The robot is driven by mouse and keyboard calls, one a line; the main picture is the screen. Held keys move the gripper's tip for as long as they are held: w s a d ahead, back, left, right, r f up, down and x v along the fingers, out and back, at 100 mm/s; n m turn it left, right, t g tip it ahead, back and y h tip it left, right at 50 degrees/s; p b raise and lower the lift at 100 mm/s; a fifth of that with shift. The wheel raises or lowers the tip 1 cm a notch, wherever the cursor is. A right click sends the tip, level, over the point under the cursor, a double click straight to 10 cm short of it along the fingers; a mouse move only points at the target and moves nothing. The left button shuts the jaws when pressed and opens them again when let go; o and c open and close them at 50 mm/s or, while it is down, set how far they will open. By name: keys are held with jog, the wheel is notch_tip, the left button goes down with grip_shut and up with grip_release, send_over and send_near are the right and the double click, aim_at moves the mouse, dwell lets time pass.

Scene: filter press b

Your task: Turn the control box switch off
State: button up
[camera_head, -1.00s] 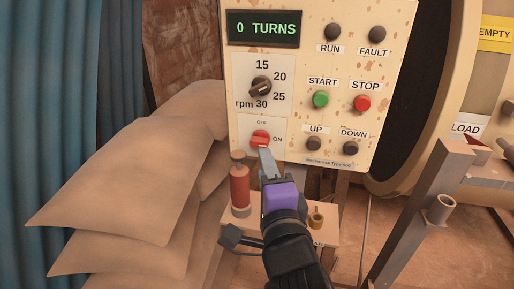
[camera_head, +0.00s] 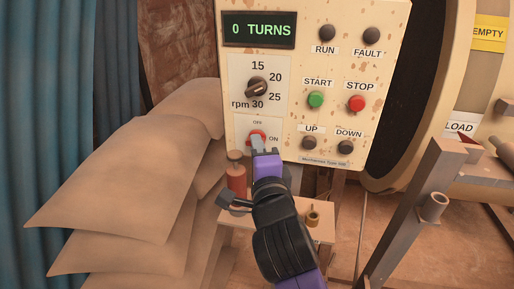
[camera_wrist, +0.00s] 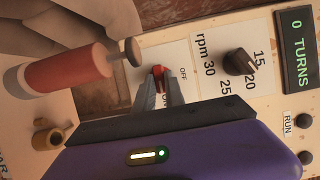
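The switch also shows in the wrist view (camera_wrist: 158,73). My gripper (camera_head: 261,146) is at the switch's lower edge, partly covering it. In the wrist view my two fingertips (camera_wrist: 160,88) stand apart, one on each side of the switch, with a narrow gap between them. I cannot tell whether they touch it. The switch's exact angle is partly hidden.
The rpm dial (camera_head: 257,88) sits above the switch, and green START (camera_head: 316,100) and red STOP (camera_head: 356,103) buttons to its right. The display (camera_head: 259,30) reads 0 TURNS. A red cylinder with a handle (camera_head: 236,178) stands close below. Stacked sacks (camera_head: 130,180) fill the left.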

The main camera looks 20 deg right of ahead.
grip_shut()
jog(key=shift+w+a+r+n+g+h+p, duration=0.15)
jog(key=shift+n+g+h+p, duration=0.75)
jog(key=shift+n+p, duration=1.45)
jog(key=shift+a+r+n+g+h+p, duration=0.15)
jog(key=shift+n+g+h+p, duration=0.2)
jog(key=shift+n+g+p, duration=1.5)
jog(key=shift+w+a+r+n+g+h+p, duration=0.15)
jog(key=shift+n+g+h+p, duration=0.5)
jog(key=shift+n+p, duration=2.15)
jog(key=shift+p, duration=0.3)
jog(key=shift+f, duration=0.1)
